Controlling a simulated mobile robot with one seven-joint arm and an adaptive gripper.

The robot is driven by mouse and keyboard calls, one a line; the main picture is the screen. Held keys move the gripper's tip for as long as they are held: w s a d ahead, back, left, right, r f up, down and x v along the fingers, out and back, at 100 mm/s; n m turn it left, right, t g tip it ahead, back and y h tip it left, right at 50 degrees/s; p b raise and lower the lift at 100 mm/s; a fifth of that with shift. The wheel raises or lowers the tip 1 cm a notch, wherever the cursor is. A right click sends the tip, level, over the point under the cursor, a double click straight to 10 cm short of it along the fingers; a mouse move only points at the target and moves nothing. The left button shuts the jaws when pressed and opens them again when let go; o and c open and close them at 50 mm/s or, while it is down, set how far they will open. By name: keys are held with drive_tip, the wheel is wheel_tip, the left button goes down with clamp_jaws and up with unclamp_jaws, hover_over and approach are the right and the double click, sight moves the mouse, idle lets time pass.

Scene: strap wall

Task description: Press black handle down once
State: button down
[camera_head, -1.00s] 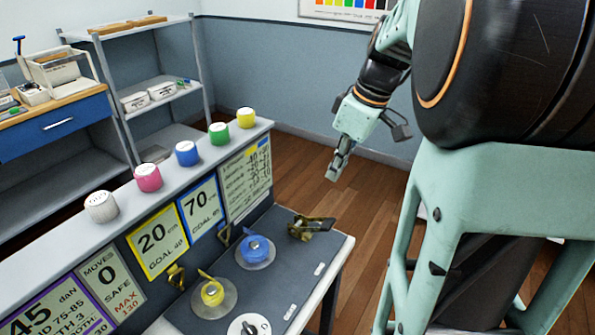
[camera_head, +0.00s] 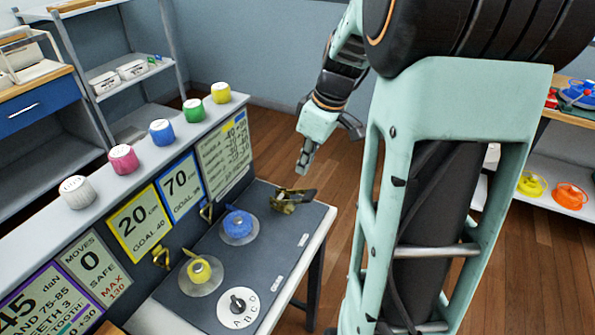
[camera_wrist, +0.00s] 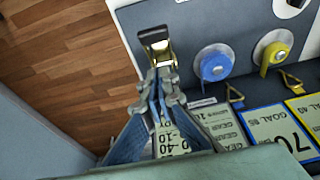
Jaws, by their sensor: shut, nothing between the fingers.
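The black handle (camera_head: 304,195) is part of a brass-coloured ratchet buckle (camera_head: 282,204) at the far right corner of the dark panel (camera_head: 268,262). In the wrist view the black handle (camera_wrist: 153,36) shows at the top centre, with the metal buckle (camera_wrist: 161,54) just below it. My gripper (camera_head: 303,170) is shut and empty, pointing down above and behind the buckle in the head view. In the wrist view my gripper (camera_wrist: 158,78) lines up with the buckle and hides its lower part. I cannot tell the exact gap, but the head view shows them apart.
A blue strap spool (camera_head: 238,225), a yellow spool (camera_head: 199,270) and a white A-B-C-D dial (camera_head: 238,308) sit on the panel. Cards and a ledge with coloured knobs (camera_head: 162,131) stand along its left side. Wooden floor (camera_head: 345,205) is open to the right.

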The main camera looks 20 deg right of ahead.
sight(308, 193)
drive_tip(key=f, duration=0.4)
drive_tip(key=shift+s+d+f, duration=0.15)
drive_tip(key=shift+s+d, duration=0.05)
drive_tip(key=shift+s, duration=0.1)
drive_tip(key=shift+s+d+f, duration=0.25)
drive_tip(key=shift+f, duration=0.35)
drive_tip(key=b, duration=0.1)
drive_tip(key=f+b, duration=0.1)
drive_tip(key=shift+s+d+f+t+y+b, duration=0.1)
drive_tip(key=shift+s+d+t+y+b, duration=0.1)
drive_tip(key=shift+s+t+y+b, duration=0.15)
drive_tip(key=f+t+y+b, duration=0.1)
drive_tip(key=b, duration=0.4)
drive_tip(key=s+d+f+t+b, duration=0.1)
drive_tip(key=b, duration=0.5)
drive_tip(key=shift+s+d+f+y, duration=0.1)
drive_tip(key=shift+s+f+y, duration=0.05)
drive_tip(key=shift+f+y, duration=0.25)
drive_tip(key=shift+s+d+f+t+b, duration=0.1)
drive_tip(key=shift+s+f+t+b, duration=0.2)
drive_tip(key=shift+b, duration=0.95)
drive_tip(key=shift+f, duration=0.1)
